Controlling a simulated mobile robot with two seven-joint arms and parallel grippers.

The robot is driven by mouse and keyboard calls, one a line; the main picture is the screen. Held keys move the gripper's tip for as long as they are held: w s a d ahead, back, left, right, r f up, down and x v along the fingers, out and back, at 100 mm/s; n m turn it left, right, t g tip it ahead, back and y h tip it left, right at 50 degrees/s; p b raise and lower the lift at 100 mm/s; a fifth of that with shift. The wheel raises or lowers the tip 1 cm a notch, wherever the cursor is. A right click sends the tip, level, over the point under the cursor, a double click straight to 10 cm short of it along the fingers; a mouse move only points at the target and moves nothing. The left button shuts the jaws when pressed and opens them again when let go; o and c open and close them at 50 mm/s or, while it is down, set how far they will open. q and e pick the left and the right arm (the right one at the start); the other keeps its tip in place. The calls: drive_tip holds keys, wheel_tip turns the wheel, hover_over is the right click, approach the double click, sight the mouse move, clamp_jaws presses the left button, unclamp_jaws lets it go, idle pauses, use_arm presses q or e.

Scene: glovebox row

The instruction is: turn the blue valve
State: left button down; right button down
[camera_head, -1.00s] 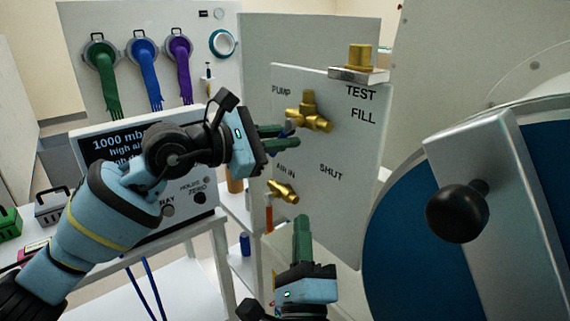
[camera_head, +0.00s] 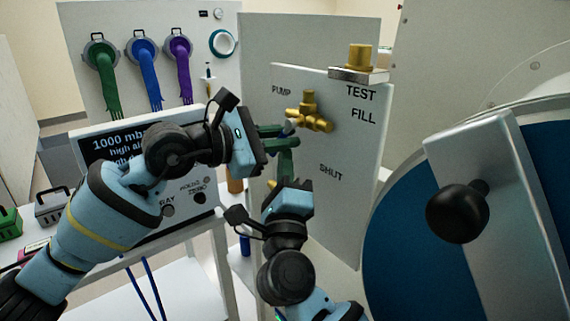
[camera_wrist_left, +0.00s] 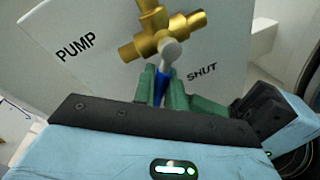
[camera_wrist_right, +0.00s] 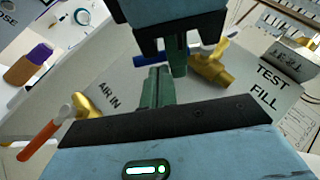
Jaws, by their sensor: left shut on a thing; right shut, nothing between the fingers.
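The blue valve has a brass body (camera_head: 311,112) on the white panel, between PUMP and FILL. Its blue handle (camera_wrist_left: 160,88) is between the fingers of my left gripper (camera_wrist_left: 162,76), which is shut on it. In the head view that gripper (camera_head: 286,131) covers most of the handle. The right wrist view shows part of the blue handle (camera_wrist_right: 147,61) to the left of the left fingers. My right gripper (camera_wrist_right: 156,76) is shut and empty, just below the left gripper. In the head view the right gripper (camera_head: 288,148) points up; I cannot tell whether it touches the handle.
An AIR IN valve with an orange handle (camera_wrist_right: 38,142) is lower on the panel, mostly hidden by my right gripper in the head view. A brass fitting (camera_head: 359,58) stands on the TEST block. A large black knob (camera_head: 457,211) projects at right.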

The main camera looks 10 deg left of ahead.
idle(0.3)
use_arm(q)
drive_tip(key=shift+s+d, duration=0.15)
drive_tip(key=shift+d, duration=0.05)
use_arm(e)
drive_tip(key=shift+w+a+r, duration=0.25)
drive_tip(key=shift+a+r, duration=0.1)
drive_tip(key=shift+r, duration=0.05)
use_arm(q)
drive_tip(key=c, duration=1.8)
unclamp_jaws()
drive_tip(key=shift+o, duration=1.4)
drive_tip(key=shift+a, duration=0.1)
use_arm(e)
drive_tip(key=shift+a, duration=0.25)
use_arm(q)
drive_tip(key=shift+a, duration=0.15)
